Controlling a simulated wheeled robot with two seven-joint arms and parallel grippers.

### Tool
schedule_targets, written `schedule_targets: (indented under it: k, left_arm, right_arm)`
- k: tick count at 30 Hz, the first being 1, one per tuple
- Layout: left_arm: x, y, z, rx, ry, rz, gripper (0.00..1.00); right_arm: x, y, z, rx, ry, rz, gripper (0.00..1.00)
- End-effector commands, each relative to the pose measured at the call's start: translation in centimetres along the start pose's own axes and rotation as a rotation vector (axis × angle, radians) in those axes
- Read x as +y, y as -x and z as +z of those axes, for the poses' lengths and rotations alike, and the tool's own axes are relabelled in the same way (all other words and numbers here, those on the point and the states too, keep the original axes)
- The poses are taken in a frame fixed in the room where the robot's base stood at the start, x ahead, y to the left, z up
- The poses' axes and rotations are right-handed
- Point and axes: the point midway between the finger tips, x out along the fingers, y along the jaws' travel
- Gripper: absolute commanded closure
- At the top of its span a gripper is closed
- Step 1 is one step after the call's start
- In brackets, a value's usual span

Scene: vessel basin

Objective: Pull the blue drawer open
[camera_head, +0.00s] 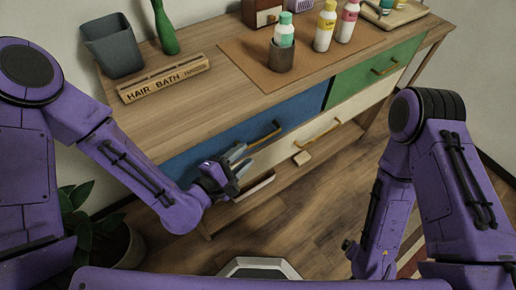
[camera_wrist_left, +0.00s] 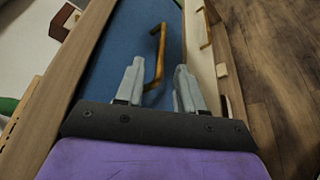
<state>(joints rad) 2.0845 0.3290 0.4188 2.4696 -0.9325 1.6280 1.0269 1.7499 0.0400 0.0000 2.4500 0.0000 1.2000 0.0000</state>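The blue drawer (camera_head: 203,146) is in the dresser's upper left front and looks shut, flush with the front. Its brass bar handle (camera_head: 265,135) is on its right part; the handle also shows in the left wrist view (camera_wrist_left: 158,55). My left gripper (camera_head: 240,160) is in front of the blue drawer, by the handle. In the left wrist view its two grey fingers (camera_wrist_left: 158,83) are apart, with the near end of the handle in the gap between them. I cannot tell whether either finger touches it. My right arm hangs folded at the right; its gripper does not show.
A green drawer (camera_head: 375,68) is at the right, and a pale drawer (camera_head: 320,124) is below. The dresser top holds a grey bin (camera_head: 113,45), a HAIR BATH sign (camera_head: 163,80), a green vase (camera_head: 165,28) and bottles (camera_head: 325,27). A plant (camera_head: 85,225) stands at lower left.

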Motion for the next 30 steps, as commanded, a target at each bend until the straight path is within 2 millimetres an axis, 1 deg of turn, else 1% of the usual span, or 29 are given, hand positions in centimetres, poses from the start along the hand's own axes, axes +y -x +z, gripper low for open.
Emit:
schedule_targets:
  k: [1,3,6,9,13,20,21,23,24,30]
  left_arm:
    - [0.1,-1.1,0.0,0.001,-0.005,-0.001,0.62]
    - [0.1,-2.8,0.1,0.001,-0.005,-0.002,0.62]
    - [0.0,-4.9,0.0,0.001,-0.006,-0.003,0.62]
    - [-0.1,-6.4,-0.1,0.002,-0.006,-0.005,0.62]
    - [-0.1,-7.4,-0.1,0.003,-0.004,-0.005,0.62]
    - [-0.2,-7.6,-0.1,0.004,-0.004,-0.006,0.62]
    - [-0.2,-7.6,-0.1,0.004,-0.004,-0.006,0.69]
    - [-0.2,-7.5,-0.1,0.004,-0.005,-0.006,0.88]
    - [-0.2,-7.5,-0.1,0.004,-0.005,-0.006,1.00]
    - [-0.2,-7.5,-0.1,0.004,-0.005,-0.006,1.00]
  right_arm:
    - [0.1,0.4,-0.1,-0.001,0.000,0.000,0.00]
    - [0.1,0.7,-0.3,0.000,0.000,0.000,0.00]
    - [0.1,0.9,-0.4,0.000,0.000,0.000,0.00]
    - [0.1,1.0,-0.4,0.000,0.000,0.000,0.00]
    - [0.1,1.1,-0.4,0.000,0.000,0.000,0.00]
    - [0.1,1.0,-0.4,0.000,0.000,0.000,0.00]
    - [0.1,1.0,-0.4,0.000,0.000,0.000,0.00]
    - [0.1,1.0,-0.4,0.000,0.000,0.000,0.00]
    - [0.1,1.0,-0.4,0.000,0.000,0.000,0.00]
    - [0.1,1.0,-0.4,0.000,0.000,0.000,0.00]
